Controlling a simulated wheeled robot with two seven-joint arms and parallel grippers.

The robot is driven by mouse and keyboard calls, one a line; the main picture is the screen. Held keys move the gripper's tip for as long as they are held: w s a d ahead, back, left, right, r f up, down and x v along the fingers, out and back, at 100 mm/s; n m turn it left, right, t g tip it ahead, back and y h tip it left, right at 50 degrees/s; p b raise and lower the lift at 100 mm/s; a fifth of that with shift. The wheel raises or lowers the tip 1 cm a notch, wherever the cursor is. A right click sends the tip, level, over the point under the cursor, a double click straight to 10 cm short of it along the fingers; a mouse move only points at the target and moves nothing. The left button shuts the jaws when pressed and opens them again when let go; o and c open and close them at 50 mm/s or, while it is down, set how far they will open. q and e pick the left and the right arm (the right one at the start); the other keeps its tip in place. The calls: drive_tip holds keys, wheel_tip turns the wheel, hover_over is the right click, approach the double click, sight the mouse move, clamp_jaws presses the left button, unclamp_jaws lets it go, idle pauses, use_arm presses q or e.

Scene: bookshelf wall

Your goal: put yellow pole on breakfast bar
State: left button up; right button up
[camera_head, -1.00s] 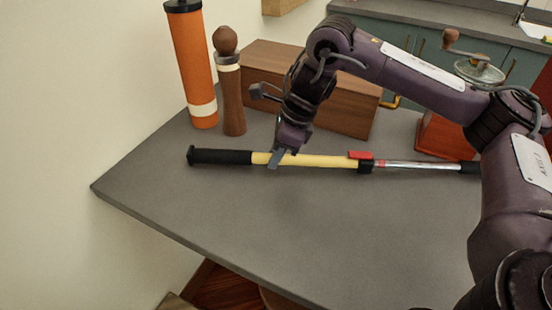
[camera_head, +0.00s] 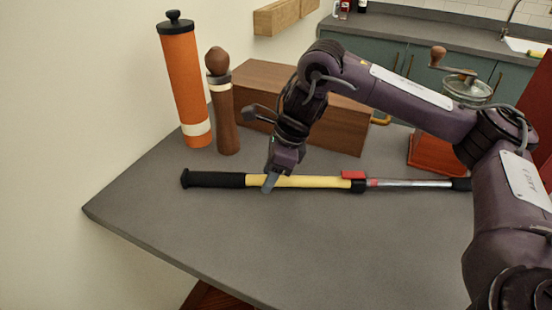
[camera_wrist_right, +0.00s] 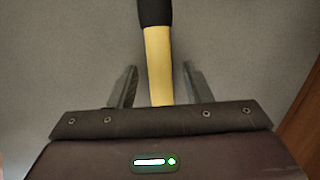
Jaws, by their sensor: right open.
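The yellow pole (camera_head: 315,182) lies flat on the grey breakfast bar (camera_head: 230,232). It has a black grip at its left end, a red clip, and a silver shaft to the right. My right gripper (camera_head: 271,182) is at the yellow part near the black grip, pointing down. In the right wrist view, the pole (camera_wrist_right: 159,65) runs between the two open fingers of the gripper (camera_wrist_right: 158,85), with a gap on each side. My left gripper is not in view.
An orange cylinder (camera_head: 183,85), a brown pepper mill (camera_head: 225,115) and a wooden box (camera_head: 330,125) stand behind the pole. A coffee grinder (camera_head: 436,150) stands at the right. The bar's front is clear. A counter (camera_head: 440,40) is at the back.

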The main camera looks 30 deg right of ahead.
drive_tip(key=p+v, duration=0.4)
drive_tip(key=v, duration=0.7)
drive_tip(key=shift+s+r+p, duration=0.15)
drive_tip(key=shift+r+p, duration=0.2)
drive_tip(key=shift+r, duration=0.05)
drive_tip(key=shift+f, duration=0.1)
